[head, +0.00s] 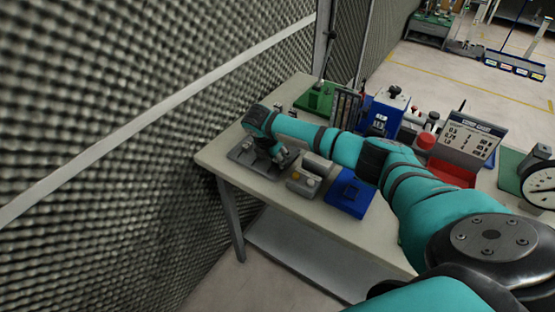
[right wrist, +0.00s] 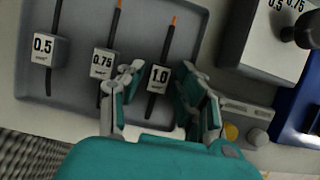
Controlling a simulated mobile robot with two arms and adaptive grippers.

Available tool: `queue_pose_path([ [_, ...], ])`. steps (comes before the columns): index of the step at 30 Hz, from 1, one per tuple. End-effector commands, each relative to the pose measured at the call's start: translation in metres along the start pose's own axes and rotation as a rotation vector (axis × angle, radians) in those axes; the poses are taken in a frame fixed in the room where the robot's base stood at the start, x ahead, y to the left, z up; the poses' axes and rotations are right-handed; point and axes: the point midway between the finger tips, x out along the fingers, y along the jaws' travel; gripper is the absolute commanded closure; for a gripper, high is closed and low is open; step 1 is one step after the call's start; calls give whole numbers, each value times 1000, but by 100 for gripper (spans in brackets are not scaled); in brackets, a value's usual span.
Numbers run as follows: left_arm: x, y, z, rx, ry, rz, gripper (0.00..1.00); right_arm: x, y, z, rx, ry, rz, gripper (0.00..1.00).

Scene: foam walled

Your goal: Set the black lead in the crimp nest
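Three dark leads lie side by side on a grey tray (right wrist: 80,110) in the right wrist view. They carry white tags 0.5 (right wrist: 42,50), 0.75 (right wrist: 103,63) and 1.0 (right wrist: 159,78); the latter two show orange tips. My right gripper (right wrist: 165,97) is open, its fingers on either side of the 1.0 lead (right wrist: 168,45), with no visible grip on it. In the head view my right gripper (head: 278,152) is low over the tray (head: 240,155) at the table's left end. I cannot identify the crimp nest for certain. My left gripper is not in view.
A grey box with a dark knob (right wrist: 307,32) and a blue block (head: 349,192) stand right of the tray. A blue machine (head: 385,108), a chart (head: 468,137) and a round gauge (head: 540,185) stand farther along the table. A foam wall (head: 120,110) rises at left.

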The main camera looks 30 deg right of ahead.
Motion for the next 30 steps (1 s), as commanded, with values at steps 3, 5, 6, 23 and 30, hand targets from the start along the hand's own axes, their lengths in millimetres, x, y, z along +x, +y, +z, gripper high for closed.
queue_pose_path([
  [3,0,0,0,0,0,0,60,4,0,0,0,-1,1,65],
  [5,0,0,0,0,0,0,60,4,0,0,0,-1,1,65],
  [6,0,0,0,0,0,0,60,4,0,0,0,-1,1,65],
  [23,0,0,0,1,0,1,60,3,0,0,0,-1,1,100],
  [30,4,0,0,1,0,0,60,-5,1,4,2,-1,3,100],
])
